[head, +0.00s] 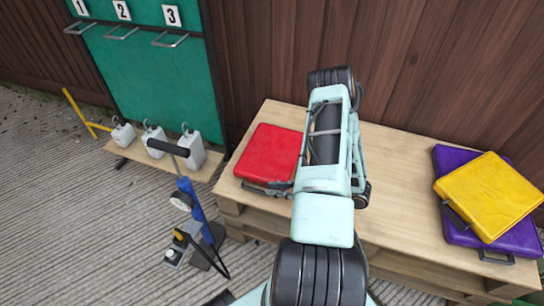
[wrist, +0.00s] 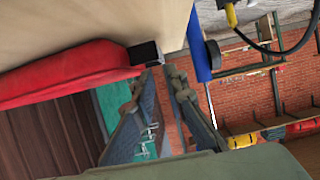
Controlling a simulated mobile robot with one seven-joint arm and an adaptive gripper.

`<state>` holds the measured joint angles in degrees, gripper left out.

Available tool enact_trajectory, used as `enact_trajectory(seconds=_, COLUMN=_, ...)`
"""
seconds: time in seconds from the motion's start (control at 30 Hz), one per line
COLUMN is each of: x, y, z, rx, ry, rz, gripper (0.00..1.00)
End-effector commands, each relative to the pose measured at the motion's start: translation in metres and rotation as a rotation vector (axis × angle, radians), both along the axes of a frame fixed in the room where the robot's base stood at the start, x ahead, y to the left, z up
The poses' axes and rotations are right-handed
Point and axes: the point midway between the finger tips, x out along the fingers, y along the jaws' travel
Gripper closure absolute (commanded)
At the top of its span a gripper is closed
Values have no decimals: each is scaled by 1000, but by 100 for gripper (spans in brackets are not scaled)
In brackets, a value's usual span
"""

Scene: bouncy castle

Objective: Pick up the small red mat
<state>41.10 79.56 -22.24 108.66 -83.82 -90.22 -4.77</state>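The small red mat (head: 270,153) lies flat at the left end of the wooden table, with my arm over its right side. In the wrist view the red mat (wrist: 62,72) comes in from the left, with a black handle (wrist: 145,52) on its near edge. My gripper (wrist: 156,80) is open, with a clear gap between its two fingers. The fingertips are close to the handle. I cannot tell whether they touch it. In the head view my arm hides most of the gripper.
The wooden table (head: 398,185) is bare in the middle. A yellow mat (head: 488,195) lies on a purple mat (head: 452,160) at its right end. A blue pump (head: 190,205) stands left of the table, near white canisters (head: 193,150). A wooden wall (head: 430,65) runs behind.

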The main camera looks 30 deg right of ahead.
Motion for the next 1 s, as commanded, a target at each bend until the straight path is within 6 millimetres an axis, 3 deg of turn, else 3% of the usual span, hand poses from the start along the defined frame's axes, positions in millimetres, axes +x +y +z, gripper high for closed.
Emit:
enact_trajectory(seconds=0.6, x=52, y=45, z=-31, rx=-4, ry=1, rz=2, gripper=88)
enact_trajectory(seconds=0.9, x=57, y=48, z=-32, rx=-4, ry=0, rz=0, gripper=88)
enact_trajectory(seconds=1.0, x=57, y=47, z=-32, rx=-4, ry=0, rz=0, gripper=96)
